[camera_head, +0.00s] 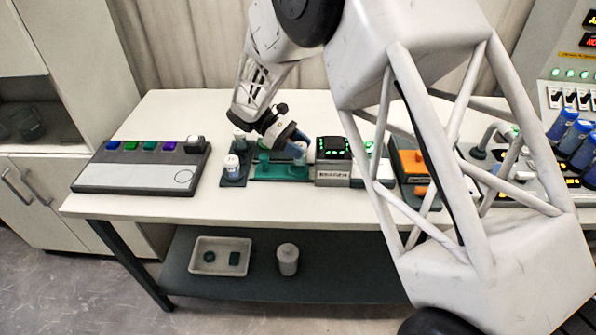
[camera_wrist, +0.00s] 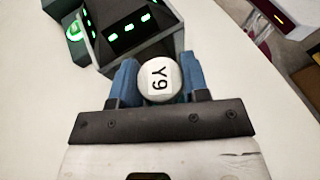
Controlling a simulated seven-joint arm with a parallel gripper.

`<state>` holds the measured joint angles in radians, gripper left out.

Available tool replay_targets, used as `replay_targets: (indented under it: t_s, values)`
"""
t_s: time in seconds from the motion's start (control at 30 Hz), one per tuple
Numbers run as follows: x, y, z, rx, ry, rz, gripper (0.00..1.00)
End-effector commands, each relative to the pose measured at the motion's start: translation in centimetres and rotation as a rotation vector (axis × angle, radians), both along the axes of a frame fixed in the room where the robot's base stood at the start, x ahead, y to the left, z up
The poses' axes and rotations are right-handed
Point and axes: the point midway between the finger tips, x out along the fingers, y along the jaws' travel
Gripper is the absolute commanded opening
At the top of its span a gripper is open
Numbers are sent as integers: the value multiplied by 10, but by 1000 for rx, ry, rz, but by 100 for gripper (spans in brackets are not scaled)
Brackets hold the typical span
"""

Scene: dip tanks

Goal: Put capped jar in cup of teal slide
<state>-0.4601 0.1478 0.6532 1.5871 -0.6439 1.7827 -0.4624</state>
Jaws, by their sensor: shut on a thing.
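My gripper (camera_head: 298,150) is at the right part of the teal slide (camera_head: 282,175), close beside the dark block with green lights. In the wrist view, the blue fingers of my gripper (camera_wrist: 158,80) are shut on the capped jar (camera_wrist: 157,80), on either side of it. A teal cup shape (camera_head: 264,158) shows on the slide, left of the fingers. I cannot tell whether the held jar touches the slide.
The dark block (camera_head: 333,150) stands right of my gripper, with an orange device (camera_head: 410,165) farther right. A white-capped jar (camera_head: 232,166) stands on a dark slide to the left. A grey panel with coloured buttons (camera_head: 140,170) lies farther left. The table front is clear.

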Motion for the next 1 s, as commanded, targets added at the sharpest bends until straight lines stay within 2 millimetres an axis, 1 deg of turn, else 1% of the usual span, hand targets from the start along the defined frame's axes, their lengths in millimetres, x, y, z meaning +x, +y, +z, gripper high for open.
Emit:
replay_targets:
  t_s: [0.33, 0.6, 0.77, 1.0]
  values:
    - [-3, -10, 13, 0, -2, 363, 18]
    - [-1, -14, 26, 0, 0, 661, 18]
    - [0, -12, 33, 1, 1, 833, 18]
    - [1, -3, 44, 1, 0, 1077, 18]
